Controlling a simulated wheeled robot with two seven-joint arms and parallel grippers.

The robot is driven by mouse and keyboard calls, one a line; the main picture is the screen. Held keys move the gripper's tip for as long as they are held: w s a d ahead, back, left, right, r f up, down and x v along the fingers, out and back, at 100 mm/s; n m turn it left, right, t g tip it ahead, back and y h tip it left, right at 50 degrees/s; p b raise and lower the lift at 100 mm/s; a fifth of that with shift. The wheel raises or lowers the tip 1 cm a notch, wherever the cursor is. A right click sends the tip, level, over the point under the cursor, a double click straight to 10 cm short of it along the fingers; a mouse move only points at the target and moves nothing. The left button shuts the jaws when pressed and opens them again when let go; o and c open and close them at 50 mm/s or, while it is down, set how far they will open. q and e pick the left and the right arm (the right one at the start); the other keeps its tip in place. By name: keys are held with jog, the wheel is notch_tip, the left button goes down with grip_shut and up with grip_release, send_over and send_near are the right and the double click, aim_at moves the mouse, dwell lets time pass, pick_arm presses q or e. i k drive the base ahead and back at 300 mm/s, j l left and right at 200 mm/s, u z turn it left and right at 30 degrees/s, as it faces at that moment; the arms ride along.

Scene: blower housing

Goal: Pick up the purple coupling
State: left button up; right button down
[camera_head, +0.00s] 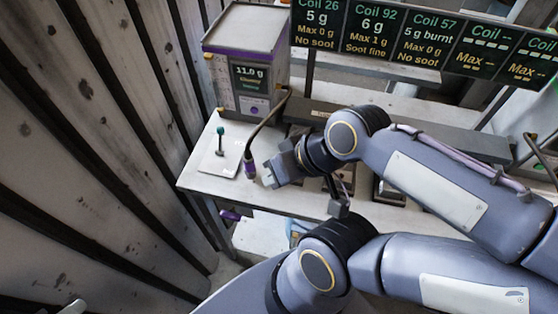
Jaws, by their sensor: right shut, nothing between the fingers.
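The purple coupling (250,168) is at the lower end of a dark cable that comes down from the right side of a grey and purple box. It hangs over the left part of the pale bench. My right gripper (267,178) is just to the right of the coupling, shut and empty. The coupling does not sit between its fingers; whether they touch is too small to tell. I cannot make out my left gripper.
The box (220,62) with a lit display stands at the bench's (205,187) back left. A white plate with a green-topped post (219,150) lies left of the coupling. A sign board (375,28) hangs behind. A slatted wall (95,120) borders the left.

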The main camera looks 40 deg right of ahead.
aim_at(249, 162)
jog(key=z, duration=1.05)
